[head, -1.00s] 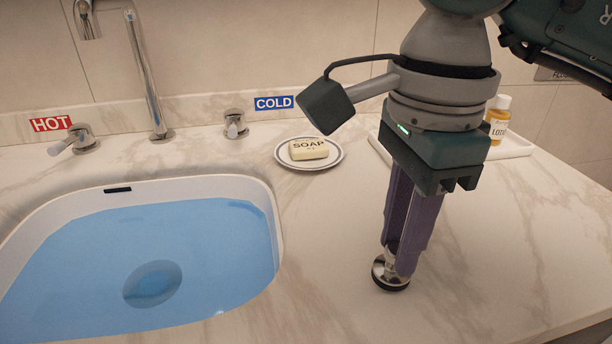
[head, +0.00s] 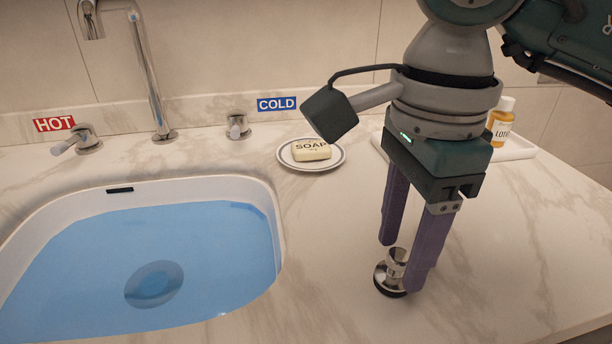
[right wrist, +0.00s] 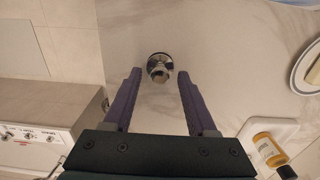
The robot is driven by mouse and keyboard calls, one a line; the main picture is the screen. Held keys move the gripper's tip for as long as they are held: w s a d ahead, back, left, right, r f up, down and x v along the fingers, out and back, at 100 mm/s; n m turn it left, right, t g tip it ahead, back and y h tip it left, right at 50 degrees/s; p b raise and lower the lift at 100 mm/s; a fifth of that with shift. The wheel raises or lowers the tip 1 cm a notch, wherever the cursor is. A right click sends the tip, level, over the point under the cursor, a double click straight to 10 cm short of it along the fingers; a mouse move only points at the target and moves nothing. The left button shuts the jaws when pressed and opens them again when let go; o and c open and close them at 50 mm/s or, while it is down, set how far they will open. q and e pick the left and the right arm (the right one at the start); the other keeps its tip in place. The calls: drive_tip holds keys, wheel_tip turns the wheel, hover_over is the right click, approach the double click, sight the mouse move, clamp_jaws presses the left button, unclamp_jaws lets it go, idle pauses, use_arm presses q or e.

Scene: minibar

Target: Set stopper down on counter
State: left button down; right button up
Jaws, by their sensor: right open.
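The stopper (head: 392,274), a shiny metal piece with a knob on top and a dark rim at its base, stands upright on the marble counter (head: 335,250), right of the sink. My right gripper (head: 402,266) is open, pointing down, with its purple fingers apart around the stopper's knob. In the right wrist view the stopper (right wrist: 160,68) shows between and just beyond the fingertips, with gaps on both sides. My left gripper is not in view.
The sink (head: 275,215) holds blue water, with a round drain seen through it. A soap dish (head: 284,160) with soap (head: 312,152) stands behind. A lotion bottle (head: 501,125) stands on a white tray (head: 522,151) behind my right gripper. The counter's front right is clear.

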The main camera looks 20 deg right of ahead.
sight(400, 254)
wheel_tip(400, 254, up, 12)
drive_tip(key=p, duration=0.1)
drive_tip(key=shift+p, duration=0.35)
drive_tip(key=shift+r, duration=0.1)
